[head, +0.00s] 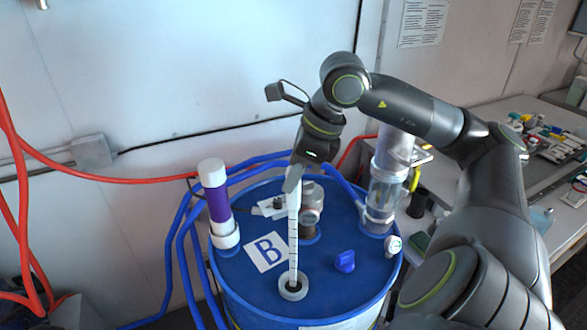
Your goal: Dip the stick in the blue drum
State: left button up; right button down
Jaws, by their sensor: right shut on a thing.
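The blue drum (325,301) stands in front of me with a "B" label (267,252) on its lid. My right gripper (293,182) is above the lid, shut on the upper end of a white stick (293,235) with dark marks along it. The stick is close to upright. Its lower end meets the white ring-shaped opening (293,287) at the front of the lid; how deep it reaches inside is hidden. My left gripper is not in view.
On the lid stand a purple tube with a white cap (217,200), a metal fitting (311,213), a clear cylinder (383,190) and a blue knob (345,262). Blue hoses (182,260) run around the drum. A cluttered bench (545,150) is at the right.

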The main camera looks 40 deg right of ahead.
aim_at(293, 210)
jog(key=shift+w+f+b, duration=0.1)
jog(key=shift+f+b, duration=0.55)
jog(key=shift+f, duration=0.7)
jog(key=shift+f+b, duration=1.1)
jog(key=shift+f, duration=0.95)
notch_tip(293, 210, down, 14)
jog(key=b, duration=1.5)
notch_tip(293, 210, up, 12)
jog(key=p, duration=0.7)
jog(key=shift+p, duration=0.4)
notch_tip(293, 210, up, 14)
jog(key=p, duration=1.1)
jog(key=shift+r, duration=0.1)
